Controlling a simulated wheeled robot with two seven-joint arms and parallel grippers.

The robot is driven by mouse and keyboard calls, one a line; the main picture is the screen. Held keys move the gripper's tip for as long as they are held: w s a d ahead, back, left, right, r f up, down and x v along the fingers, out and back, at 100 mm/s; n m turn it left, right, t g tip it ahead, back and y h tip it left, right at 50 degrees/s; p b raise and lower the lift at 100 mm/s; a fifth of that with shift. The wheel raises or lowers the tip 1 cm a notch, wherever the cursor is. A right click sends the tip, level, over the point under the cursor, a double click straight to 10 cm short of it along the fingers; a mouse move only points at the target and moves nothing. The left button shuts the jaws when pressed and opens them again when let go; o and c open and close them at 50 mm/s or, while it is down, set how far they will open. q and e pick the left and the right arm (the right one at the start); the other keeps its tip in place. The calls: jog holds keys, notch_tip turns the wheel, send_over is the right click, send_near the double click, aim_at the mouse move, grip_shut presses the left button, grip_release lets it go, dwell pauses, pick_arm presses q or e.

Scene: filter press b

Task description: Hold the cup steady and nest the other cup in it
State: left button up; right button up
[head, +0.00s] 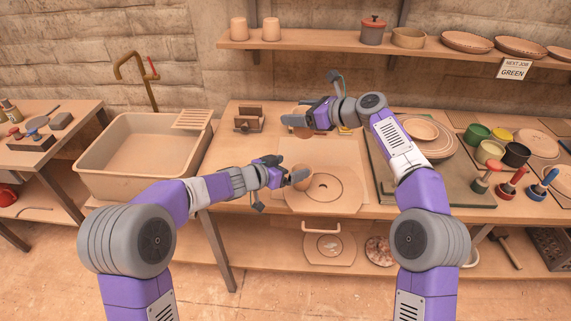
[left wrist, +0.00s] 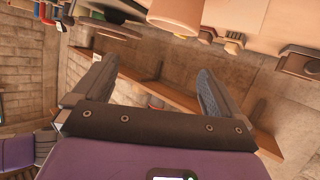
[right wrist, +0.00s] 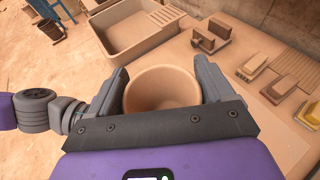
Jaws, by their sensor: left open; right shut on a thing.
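One terracotta cup (head: 303,169) stands on the table by the tip of my left gripper (head: 294,177), partly hidden behind it. The left gripper is open. In the left wrist view that cup (left wrist: 178,14) shows at the top edge, beyond the fingertips, cut off by the frame. My right gripper (head: 303,118) is farther back over the table, shut on another cup (right wrist: 162,88). In the right wrist view this cup sits between the two fingers with its round mouth facing the camera, and it looks empty. In the head view the right gripper mostly hides it.
A pale board with a round holed disc (head: 326,188) lies right of the left gripper. Stacked plates (head: 427,137) and paint pots (head: 477,133) stand right. Two cups (head: 271,30) sit on the shelf.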

pick_arm(q)
jog(key=shift+m+g, duration=0.3)
jog(key=shift+m, duration=0.6)
jog(key=f, duration=0.5)
jog(key=w+f, duration=0.1)
jog(key=f, duration=0.1)
jog(key=shift+a+f, duration=0.1)
jog(key=shift+f, duration=0.3)
jog(key=x, duration=0.6)
jog(key=shift+w+d, duration=0.25)
jog(key=shift+c, duration=0.3)
jog(key=c, duration=1)
pick_arm(e)
jog(key=shift+w+a+f+m+t+h, duration=0.1)
jog(key=shift+w+f+m+t+h, duration=0.15)
jog(key=shift+f+m+t, duration=0.4)
jog(key=shift+s+d+f+m+t+h, duration=0.15)
jog(key=shift+f+m+t+h, duration=0.3)
jog(key=shift+f, duration=0.3)
jog(key=shift+w+d+f+m+t+h, duration=0.1)
jog(key=shift+f+m+t+h, duration=0.25)
jog(key=shift+f, duration=0.35)
notch_tip(320, 180, down, 10)
